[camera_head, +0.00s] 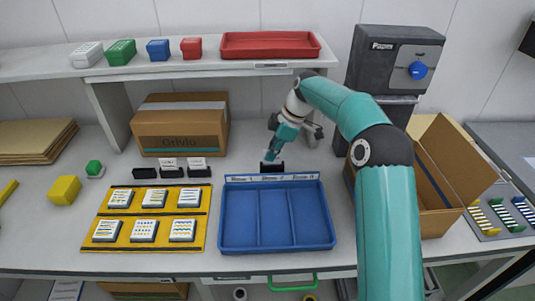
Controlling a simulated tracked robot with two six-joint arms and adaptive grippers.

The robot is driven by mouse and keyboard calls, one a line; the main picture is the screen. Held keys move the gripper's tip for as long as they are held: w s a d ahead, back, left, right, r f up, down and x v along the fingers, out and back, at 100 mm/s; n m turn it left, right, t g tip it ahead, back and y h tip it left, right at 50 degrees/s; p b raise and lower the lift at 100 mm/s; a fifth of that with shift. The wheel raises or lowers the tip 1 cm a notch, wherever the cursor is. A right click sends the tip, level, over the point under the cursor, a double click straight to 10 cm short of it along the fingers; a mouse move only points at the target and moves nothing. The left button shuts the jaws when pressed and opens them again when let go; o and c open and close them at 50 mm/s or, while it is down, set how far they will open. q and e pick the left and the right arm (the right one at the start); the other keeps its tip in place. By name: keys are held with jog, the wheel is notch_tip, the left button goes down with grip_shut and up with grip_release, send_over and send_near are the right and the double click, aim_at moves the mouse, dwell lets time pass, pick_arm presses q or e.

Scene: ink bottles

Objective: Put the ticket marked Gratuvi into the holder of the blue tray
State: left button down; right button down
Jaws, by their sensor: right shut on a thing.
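The blue tray (241,214) stands on the bench, with three compartments and a label strip along its back edge. A small black holder (272,168) stands just behind the tray's back edge. My right gripper (271,158) is directly above this holder, pointing down, and is shut on a small pale ticket. The ticket is mostly hidden by the fingers, and its marking cannot be read. I cannot tell whether it touches the holder. My left gripper is not in view.
Three more black holders (144,173) stand left of the tray, two with white tickets. A yellow board (150,214) carries several white cards. A cardboard box (180,124) stands behind. An open carton (440,165) and a dark machine (394,62) are at the right.

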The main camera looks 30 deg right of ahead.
jog(key=c, duration=1.2)
grip_release()
jog(key=shift+c, duration=0.2)
jog(key=v, duration=1.2)
jog(key=shift+a, duration=0.1)
